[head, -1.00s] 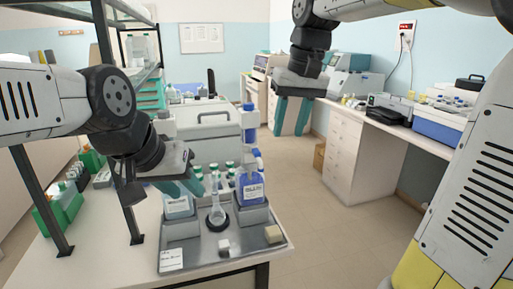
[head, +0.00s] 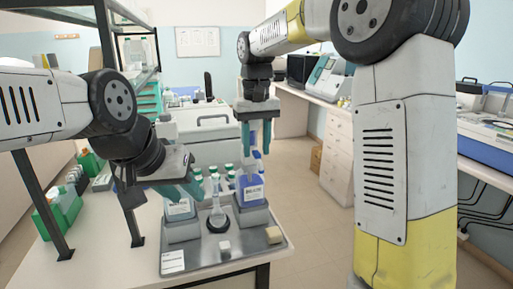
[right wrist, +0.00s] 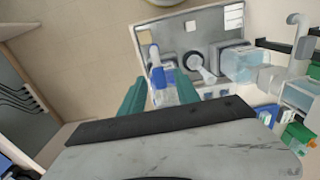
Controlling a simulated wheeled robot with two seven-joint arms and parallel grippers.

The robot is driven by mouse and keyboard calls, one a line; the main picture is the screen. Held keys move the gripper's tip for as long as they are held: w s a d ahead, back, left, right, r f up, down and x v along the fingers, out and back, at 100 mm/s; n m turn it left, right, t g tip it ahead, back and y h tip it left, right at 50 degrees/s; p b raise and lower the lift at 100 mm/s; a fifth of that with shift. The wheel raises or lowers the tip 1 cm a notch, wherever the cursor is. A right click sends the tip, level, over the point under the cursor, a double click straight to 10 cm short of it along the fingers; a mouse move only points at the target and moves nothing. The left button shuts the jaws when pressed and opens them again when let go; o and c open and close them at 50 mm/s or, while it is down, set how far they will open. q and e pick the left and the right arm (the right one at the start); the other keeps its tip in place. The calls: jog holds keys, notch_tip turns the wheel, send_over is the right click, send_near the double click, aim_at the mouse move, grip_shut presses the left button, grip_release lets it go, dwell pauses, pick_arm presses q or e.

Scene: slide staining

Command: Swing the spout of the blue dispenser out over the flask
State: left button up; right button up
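The blue dispenser (head: 251,190) stands on a grey block at the right of the steel tray, and in the right wrist view (right wrist: 163,97). The flask (head: 217,219) stands upright to its left, in a dark ring; it also shows in the right wrist view (right wrist: 198,63). My right gripper (head: 257,150) points down over the dispenser, open, covering its top in the head view. In the right wrist view the dispenser appears between the spread fingers. Which way its spout points is unclear. My left gripper (head: 190,190) is by the paler dispenser (head: 179,209); its finger gap is unclear.
The tray (head: 205,263) also holds a tan sponge (head: 274,236), a small white block (head: 224,249) and a white label card (head: 173,262). Several green-capped bottles (head: 214,173) stand behind. A shelf post (head: 122,150) rises at the left.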

jog(key=shift+f, duration=0.3)
grip_shut()
dwell(1.3)
